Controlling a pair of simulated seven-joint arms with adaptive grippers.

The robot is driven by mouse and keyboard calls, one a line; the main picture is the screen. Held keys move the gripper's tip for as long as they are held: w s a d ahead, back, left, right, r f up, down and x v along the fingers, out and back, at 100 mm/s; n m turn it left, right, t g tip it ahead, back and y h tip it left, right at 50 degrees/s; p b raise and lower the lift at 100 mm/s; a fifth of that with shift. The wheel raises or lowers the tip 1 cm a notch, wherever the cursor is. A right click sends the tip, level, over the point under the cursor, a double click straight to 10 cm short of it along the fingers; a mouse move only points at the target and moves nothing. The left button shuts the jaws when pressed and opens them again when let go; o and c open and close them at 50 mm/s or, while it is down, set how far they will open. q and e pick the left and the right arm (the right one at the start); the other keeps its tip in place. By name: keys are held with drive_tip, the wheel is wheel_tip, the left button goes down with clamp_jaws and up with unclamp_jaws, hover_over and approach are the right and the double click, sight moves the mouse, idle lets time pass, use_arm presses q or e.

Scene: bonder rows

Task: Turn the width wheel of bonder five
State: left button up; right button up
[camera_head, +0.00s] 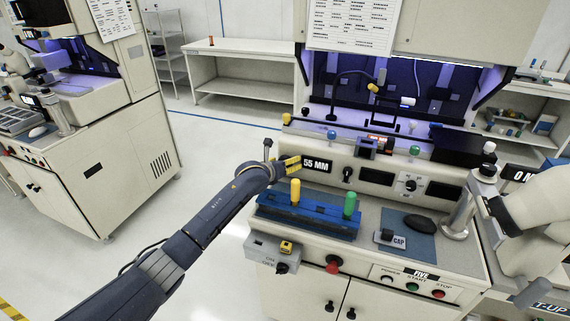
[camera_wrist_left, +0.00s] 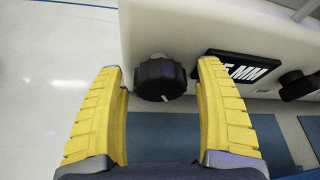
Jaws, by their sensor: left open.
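Bonder five stands on the right in the head view, with a FIVE label (camera_head: 425,274) on its front. A black ridged wheel (camera_wrist_left: 160,78) with a white mark low on its rim sits on the cream panel, left of the display (camera_wrist_left: 244,66). That display reads 55 MM in the head view (camera_head: 316,164). My left gripper (camera_head: 290,165) is open at the panel, and its yellow fingers also show in the left wrist view (camera_wrist_left: 159,68). The wheel lies between and just beyond the fingertips, with no visible contact. In the head view the gripper hides it. My right gripper is not seen.
Another black knob (camera_head: 348,174) is right of the display. A blue block (camera_head: 310,217) with yellow and green knobs stands below my gripper. A CAP object (camera_head: 390,238) and a white microscope (camera_head: 540,215) are to the right. The aisle floor (camera_head: 215,150) is clear.

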use_arm(q)
drive_tip(key=shift+c, duration=0.2)
drive_tip(key=c, duration=1.2)
drive_tip(key=shift+a+n+h, duration=0.15)
drive_tip(key=shift+n+h, duration=0.35)
drive_tip(key=shift+n, duration=0.4)
drive_tip(key=shift+s+f+n+h, duration=0.1)
drive_tip(key=shift+n+h, duration=1)
drive_tip(key=shift+n, duration=0.4)
drive_tip(key=shift+d, duration=0.2)
drive_tip(key=o, duration=1.2)
drive_tip(key=shift+o, duration=0.2)
